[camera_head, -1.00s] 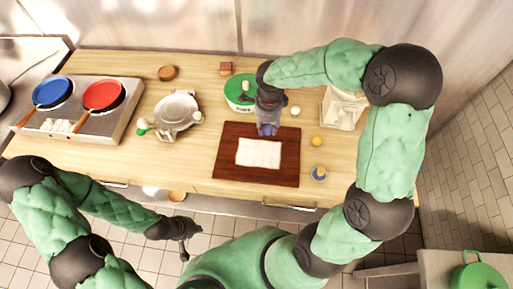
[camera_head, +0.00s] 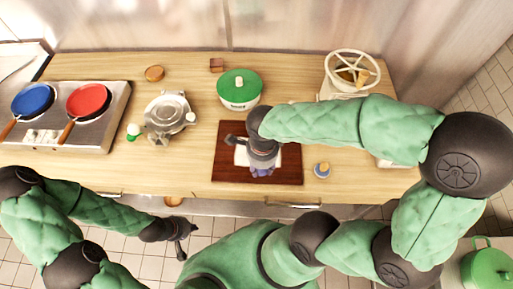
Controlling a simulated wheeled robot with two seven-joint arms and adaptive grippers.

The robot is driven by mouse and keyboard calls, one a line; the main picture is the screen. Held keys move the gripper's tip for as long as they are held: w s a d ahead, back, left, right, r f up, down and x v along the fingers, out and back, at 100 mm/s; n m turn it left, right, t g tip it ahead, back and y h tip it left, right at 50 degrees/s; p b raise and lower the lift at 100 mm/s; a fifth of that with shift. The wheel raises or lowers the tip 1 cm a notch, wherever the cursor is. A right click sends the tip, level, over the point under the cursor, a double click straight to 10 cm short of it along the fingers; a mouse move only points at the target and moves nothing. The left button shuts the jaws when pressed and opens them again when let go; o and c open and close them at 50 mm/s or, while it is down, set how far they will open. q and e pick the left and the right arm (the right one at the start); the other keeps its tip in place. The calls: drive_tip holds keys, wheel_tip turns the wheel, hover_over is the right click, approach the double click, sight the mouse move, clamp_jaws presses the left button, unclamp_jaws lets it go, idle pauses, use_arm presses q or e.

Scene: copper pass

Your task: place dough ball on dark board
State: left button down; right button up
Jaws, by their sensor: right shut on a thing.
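My forearm covers the counter to the right, where two small balls, one white and one yellow, showed before. My left gripper (camera_head: 183,242) hangs low, in front of the counter; its jaws are too small to read.
A green-lidded pot (camera_head: 239,88) stands just behind the board. A metal pot (camera_head: 168,113), a stove (camera_head: 93,133) with blue and red pans, and a white wheel-topped device (camera_head: 352,70) stand farther off.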

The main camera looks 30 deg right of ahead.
drive_tip(key=w+d+f, duration=0.1)
drive_tip(key=w+f, duration=0.2)
drive_tip(key=w, duration=0.1)
drive_tip(key=w+d+f, duration=0.2)
drive_tip(key=w+f, duration=0.1)
drive_tip(key=w+d+f+b, duration=0.1)
drive_tip(key=w+d+f, duration=0.1)
drive_tip(key=w+f, duration=0.1)
drive_tip(key=shift+w+d, duration=0.25)
drive_tip(key=shift+w, duration=0.6)
drive_tip(key=shift+w+d+f, duration=0.2)
drive_tip(key=shift+w+f, duration=0.15)
drive_tip(key=shift+f, duration=1.65)
drive_tip(key=shift+b, duration=0.3)
drive_tip(key=shift+f, duration=0.1)
drive_tip(key=o, duration=1.1)
